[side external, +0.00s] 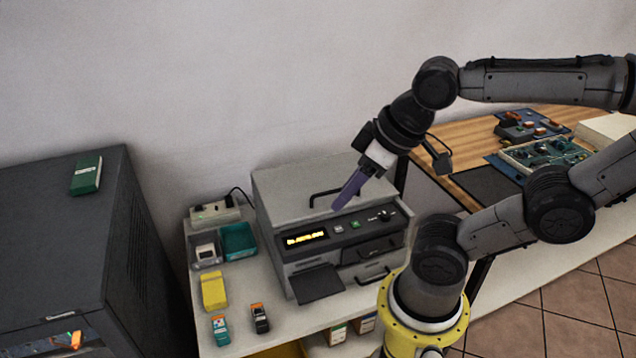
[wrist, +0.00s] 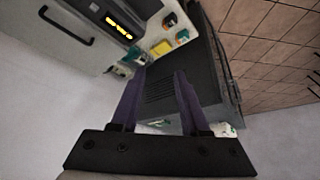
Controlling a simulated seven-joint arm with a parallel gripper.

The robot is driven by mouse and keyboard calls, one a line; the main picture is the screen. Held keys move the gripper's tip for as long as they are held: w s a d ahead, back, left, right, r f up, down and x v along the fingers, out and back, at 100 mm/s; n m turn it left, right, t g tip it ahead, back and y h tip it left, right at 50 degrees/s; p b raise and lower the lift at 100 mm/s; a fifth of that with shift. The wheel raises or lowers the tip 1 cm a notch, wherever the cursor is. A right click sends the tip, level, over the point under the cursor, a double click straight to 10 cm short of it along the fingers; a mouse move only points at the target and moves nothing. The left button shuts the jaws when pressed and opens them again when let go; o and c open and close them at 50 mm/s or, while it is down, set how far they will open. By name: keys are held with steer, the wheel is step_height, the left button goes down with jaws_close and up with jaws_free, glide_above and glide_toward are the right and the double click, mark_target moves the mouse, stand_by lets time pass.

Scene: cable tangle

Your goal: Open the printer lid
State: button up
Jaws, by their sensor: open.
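The printer (side external: 330,240) is a grey box on a light bench, with a dark front panel, a lit yellow display and an output tray. Its lid (side external: 290,188) lies shut on top, with a black bar handle (side external: 325,195) near the front edge. In the wrist view the lid handle (wrist: 66,24) shows at upper left. My gripper (side external: 348,192) has purple fingers and is above the lid, by the right of the handle in the side view; whether it touches cannot be told. In the wrist view its fingers (wrist: 157,95) are apart with nothing between them.
A power strip (side external: 214,213), a teal bin (side external: 238,241), a yellow box (side external: 214,291) and small cartridges (side external: 260,318) stand left of the printer. A large dark cabinet (side external: 60,240) is farther left. A wooden workbench (side external: 470,150) with circuit boards is at the right.

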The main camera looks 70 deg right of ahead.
steer(key=w+d+r+n+g, duration=0.2)
steer(key=w+r+n, duration=0.35)
steer(key=n, duration=0.25)
steer(key=w+d+f+n+g, duration=0.2)
steer(key=w+d, duration=0.3)
steer(key=d, duration=0.4)
steer(key=w+d+f+n+g, duration=0.1)
steer(key=w+d+f+g, duration=0.1)
steer(key=w+d, duration=0.55)
steer(key=s+d+f+m+g+y, duration=0.15)
steer(key=s+d+f, duration=0.25)
steer(key=d+f, duration=0.55)
steer(key=shift+m, duration=0.25)
steer(key=x, duration=1.2)
steer(key=shift+w+d+f, duration=0.2)
steer(key=shift+d, duration=0.15)
jaws_close()
